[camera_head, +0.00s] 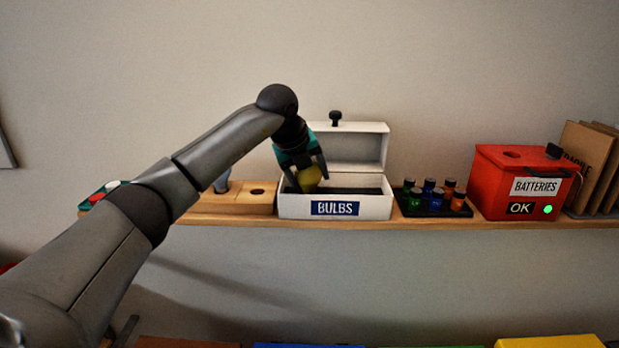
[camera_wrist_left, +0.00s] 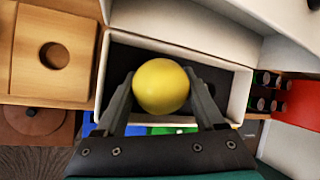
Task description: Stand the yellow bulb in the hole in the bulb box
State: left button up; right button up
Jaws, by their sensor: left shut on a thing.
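The yellow bulb (camera_head: 310,178) is between the fingers of my left gripper (camera_head: 309,180), which is shut on it. In the left wrist view the round yellow bulb (camera_wrist_left: 161,86) sits between the two dark fingertips (camera_wrist_left: 163,92). The white bulb box (camera_head: 358,206), labelled BULBS, stands on the shelf with its lid raised at the back. The bulb is over the left part of the box's open top. My right gripper is not in view.
A wooden block (camera_head: 250,199) with a round hole stands left of the box. A dark tray of small coloured batteries (camera_head: 430,198) is to its right, then a red BATTERIES box (camera_head: 500,182) and cardboard pieces (camera_head: 590,165). The raised lid (camera_head: 352,145) stands behind the gripper.

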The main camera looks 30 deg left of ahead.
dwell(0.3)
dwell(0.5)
pick_arm(q)
jog(key=o, duration=0.6)
jog(key=o, duration=0.4)
dwell(0.6)
jog(key=shift+r+p, duration=1.5)
jog(key=shift+r, duration=0.15)
jog(key=shift+r+p, duration=2.9)
jog(key=shift+r, duration=0.7)
